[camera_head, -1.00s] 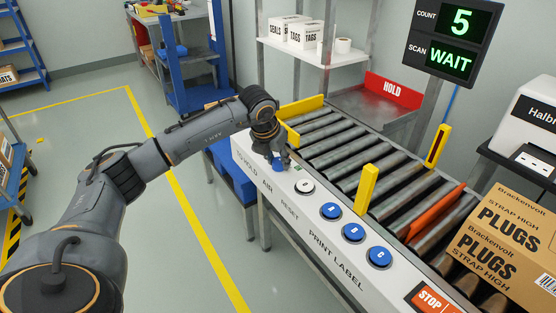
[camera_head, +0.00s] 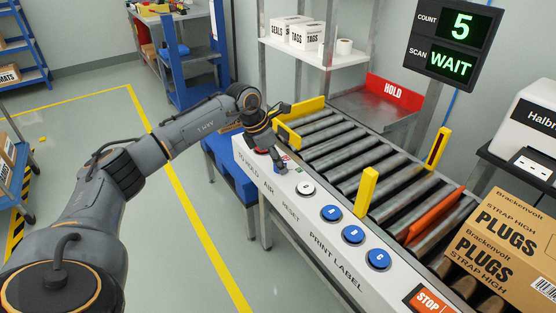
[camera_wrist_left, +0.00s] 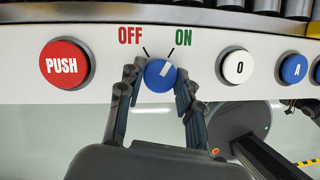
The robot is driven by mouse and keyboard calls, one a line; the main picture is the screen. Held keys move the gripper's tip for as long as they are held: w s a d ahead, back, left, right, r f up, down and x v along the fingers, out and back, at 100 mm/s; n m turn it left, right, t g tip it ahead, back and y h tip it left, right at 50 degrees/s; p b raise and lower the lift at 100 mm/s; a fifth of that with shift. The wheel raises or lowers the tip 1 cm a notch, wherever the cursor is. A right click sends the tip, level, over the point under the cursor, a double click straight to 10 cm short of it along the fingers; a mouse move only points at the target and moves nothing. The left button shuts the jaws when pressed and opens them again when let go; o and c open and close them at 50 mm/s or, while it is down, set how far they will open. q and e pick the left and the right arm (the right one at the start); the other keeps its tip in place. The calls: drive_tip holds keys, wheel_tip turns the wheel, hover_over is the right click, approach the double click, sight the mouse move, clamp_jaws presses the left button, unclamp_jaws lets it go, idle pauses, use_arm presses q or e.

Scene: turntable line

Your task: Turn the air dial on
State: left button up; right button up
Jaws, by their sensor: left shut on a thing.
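The air dial (camera_wrist_left: 160,76) is a round blue knob on the white panel, between the red OFF and green ON marks in the left wrist view. Its white line points up and to the right, toward the ON tick. My left gripper (camera_wrist_left: 157,86) has one finger on each side of the dial and is shut on it. In the head view my left gripper (camera_head: 281,165) is at the panel's far end, above the word AIR, and mostly hides the dial. My right gripper is not in view.
Several blue buttons follow along the panel (camera_head: 318,235). Behind it runs a roller conveyor (camera_head: 345,155) with a Plugs box (camera_head: 505,250).

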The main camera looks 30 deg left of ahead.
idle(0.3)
use_arm(q)
drive_tip(key=o, duration=1.2)
drive_tip(key=shift+c, duration=0.2)
drive_tip(key=v, duration=1.2)
